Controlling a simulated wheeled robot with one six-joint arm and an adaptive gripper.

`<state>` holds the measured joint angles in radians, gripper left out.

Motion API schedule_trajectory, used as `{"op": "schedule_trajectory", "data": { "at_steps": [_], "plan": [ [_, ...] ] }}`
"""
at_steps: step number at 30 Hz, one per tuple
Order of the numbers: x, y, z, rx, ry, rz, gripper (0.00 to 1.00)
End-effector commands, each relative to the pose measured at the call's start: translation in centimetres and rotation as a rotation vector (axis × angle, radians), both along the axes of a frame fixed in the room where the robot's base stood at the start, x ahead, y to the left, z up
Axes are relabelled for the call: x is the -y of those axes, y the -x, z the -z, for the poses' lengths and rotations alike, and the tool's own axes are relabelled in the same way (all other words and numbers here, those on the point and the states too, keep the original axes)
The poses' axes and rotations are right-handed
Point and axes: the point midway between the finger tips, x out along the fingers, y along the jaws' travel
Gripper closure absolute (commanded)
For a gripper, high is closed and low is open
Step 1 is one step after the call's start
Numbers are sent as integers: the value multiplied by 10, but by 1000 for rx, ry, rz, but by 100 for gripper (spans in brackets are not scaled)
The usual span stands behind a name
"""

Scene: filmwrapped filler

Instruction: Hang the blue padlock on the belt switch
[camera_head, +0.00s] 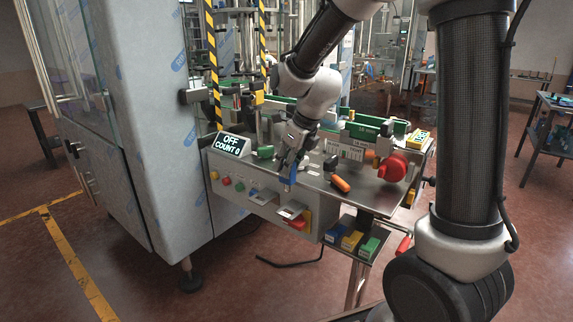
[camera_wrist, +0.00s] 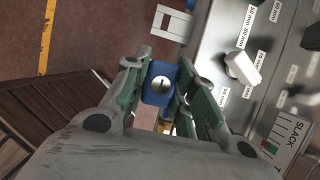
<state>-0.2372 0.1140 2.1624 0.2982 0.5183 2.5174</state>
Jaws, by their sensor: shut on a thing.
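The blue padlock (camera_head: 290,176) is in my gripper (camera_head: 287,163), held in front of the machine's front panel near the table edge. In the wrist view the padlock (camera_wrist: 160,92) sits between the two green-padded fingers (camera_wrist: 165,98), its round silver keyhole face toward the camera. Its shackle is not clearly visible. The front panel has a red-and-yellow switch (camera_head: 300,221) and pale slotted plates (camera_head: 291,211); I cannot tell which is the belt switch. A pale slotted plate (camera_wrist: 172,23) shows just beyond the padlock, apart from it.
The OFF/COUNT 0 display (camera_head: 231,145) and several push buttons (camera_head: 227,181) are left. An orange-handled thing (camera_head: 340,183) and a red round knob (camera_head: 392,167) are on the table to the right. Small coloured boxes (camera_head: 351,240) stand on a lower shelf. A white lever (camera_wrist: 243,68) shows in the wrist view.

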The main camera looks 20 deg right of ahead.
Motion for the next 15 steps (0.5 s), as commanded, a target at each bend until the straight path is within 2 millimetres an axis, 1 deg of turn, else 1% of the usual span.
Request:
{"op": "schedule_trajectory", "data": {
  "at_steps": [10,15],
  "plan": [
    [0,0,0,0,0,-1,100],
    [0,0,4,-1,0,-1,100]
  ]
}}
